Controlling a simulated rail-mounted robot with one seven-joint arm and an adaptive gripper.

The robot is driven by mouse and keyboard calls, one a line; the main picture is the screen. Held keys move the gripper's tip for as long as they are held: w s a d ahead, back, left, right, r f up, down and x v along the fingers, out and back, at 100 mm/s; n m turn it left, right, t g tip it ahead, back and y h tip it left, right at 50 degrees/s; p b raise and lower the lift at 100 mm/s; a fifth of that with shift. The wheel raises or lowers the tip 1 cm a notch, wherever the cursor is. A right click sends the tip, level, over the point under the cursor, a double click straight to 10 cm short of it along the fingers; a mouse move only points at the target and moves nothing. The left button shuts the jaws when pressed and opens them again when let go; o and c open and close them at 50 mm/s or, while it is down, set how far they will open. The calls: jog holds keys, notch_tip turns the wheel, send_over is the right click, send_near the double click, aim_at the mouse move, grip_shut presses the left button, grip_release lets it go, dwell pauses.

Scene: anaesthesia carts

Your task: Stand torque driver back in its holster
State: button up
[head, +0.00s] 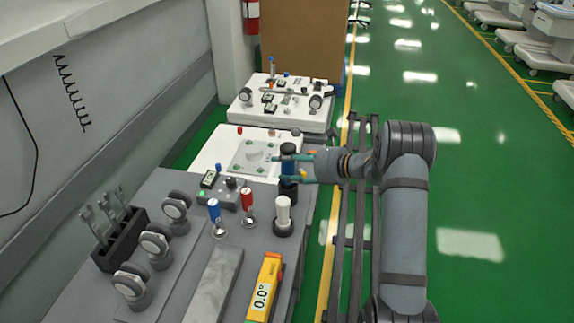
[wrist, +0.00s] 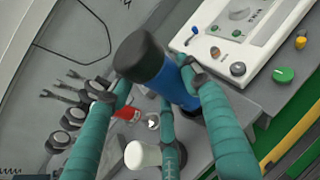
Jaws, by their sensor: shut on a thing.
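The torque driver, with a blue body and black cap, shows in the wrist view (wrist: 179,88) and in the head view (head: 289,160). My gripper (head: 283,168) has its teal fingers closed around it. The cap points up toward the wrist camera, and the driver looks roughly upright in the head view. A dark cylindrical part (head: 288,190) is directly below the fingers; I cannot tell whether it is the holster or the driver's lower end. The driver's tip is hidden. A white-handled tool (head: 283,209) stands in a black round base (head: 283,231) just in front; it also shows in the wrist view (wrist: 142,154).
Small blue (head: 214,210) and red (head: 247,199) handled tools stand to the left. A white cart (head: 210,155) lies behind.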

jog(key=shift+f, duration=0.15)
jog(key=o, duration=1.4)
jog(key=shift+c, duration=0.2)
jog(key=o, duration=0.6)
jog(key=shift+o, duration=0.3)
jog(key=v, duration=1.2)
jog(key=shift+a, duration=0.1)
